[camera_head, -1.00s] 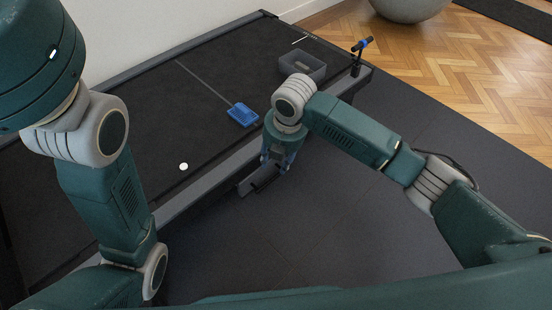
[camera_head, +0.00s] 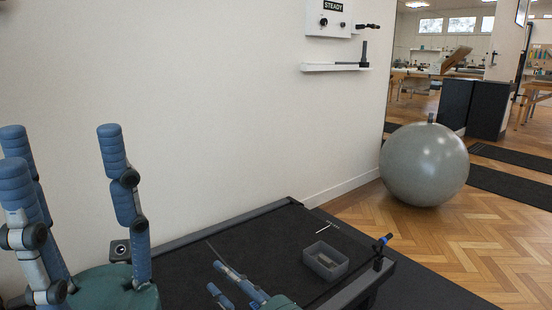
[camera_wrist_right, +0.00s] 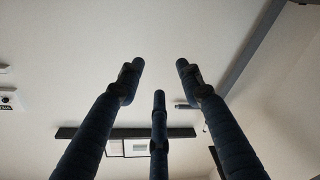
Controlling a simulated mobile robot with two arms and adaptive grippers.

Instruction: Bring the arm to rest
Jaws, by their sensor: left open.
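My left gripper (camera_head: 68,140) is at the left of the head view, raised in front of the pale wall. Its blue fingers point up, stand wide apart and hold nothing. My right gripper (camera_head: 222,276) is low in the head view, in front of the black platform (camera_head: 190,262), and is partly cut off by the bottom edge. In the right wrist view the fingers of my right gripper (camera_wrist_right: 160,78) are spread apart, with nothing between them. The pale surface behind them is clear of their tips.
A large grey ball (camera_head: 424,164) rests on the parquet by the wall. A wall panel (camera_head: 329,22) reads STEADY, above a white shelf (camera_head: 335,67).

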